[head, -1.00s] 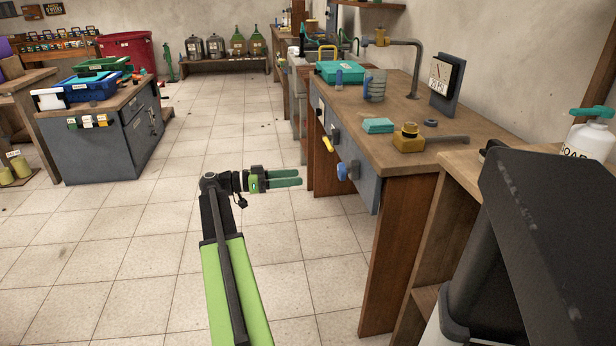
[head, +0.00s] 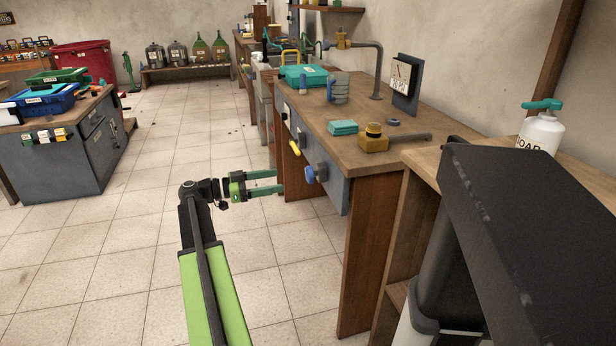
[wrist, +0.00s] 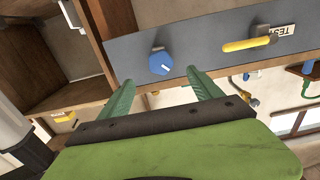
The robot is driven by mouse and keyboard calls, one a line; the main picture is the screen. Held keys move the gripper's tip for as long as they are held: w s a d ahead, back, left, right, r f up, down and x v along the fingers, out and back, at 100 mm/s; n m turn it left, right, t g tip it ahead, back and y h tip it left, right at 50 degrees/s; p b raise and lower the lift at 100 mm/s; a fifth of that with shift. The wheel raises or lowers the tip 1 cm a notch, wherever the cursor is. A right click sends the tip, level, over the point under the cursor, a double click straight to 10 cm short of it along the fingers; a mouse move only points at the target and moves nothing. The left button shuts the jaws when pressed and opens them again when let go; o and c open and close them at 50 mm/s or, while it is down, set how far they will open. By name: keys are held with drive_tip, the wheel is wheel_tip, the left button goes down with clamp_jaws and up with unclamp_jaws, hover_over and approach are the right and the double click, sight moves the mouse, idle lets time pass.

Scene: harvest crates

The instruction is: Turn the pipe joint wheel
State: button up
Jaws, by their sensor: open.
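A blue many-sided wheel (head: 320,172) sticks out from the grey front panel (head: 332,188) of the right-hand workbench. It also shows in the wrist view (wrist: 160,63), just beyond and between my fingertips. My gripper (head: 280,181) has green fingers, spread apart with nothing between them. In the head view it lies a little to the left of the wheel, pointing right toward the bench, apart from the wheel. In the wrist view my gripper (wrist: 160,78) shows both fingers reaching toward the panel.
A yellow handle (head: 295,149) sits on the same panel beside the wheel. On the bench top are a brass fitting with a pipe (head: 374,140), a teal block (head: 342,127) and a gauge (head: 403,78). The tiled floor left of my arm is clear.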

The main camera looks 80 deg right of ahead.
sight(307, 176)
drive_tip(key=x, duration=1.2)
drive_tip(key=shift+s+d, duration=0.1)
drive_tip(key=shift+s, duration=0.1)
drive_tip(key=c, duration=1.4)
drive_tip(key=shift+o, duration=0.2)
drive_tip(key=n, duration=0.3)
drive_tip(key=o, duration=1.4)
drive_tip(key=shift+c, duration=0.2)
drive_tip(key=shift+w, duration=0.1)
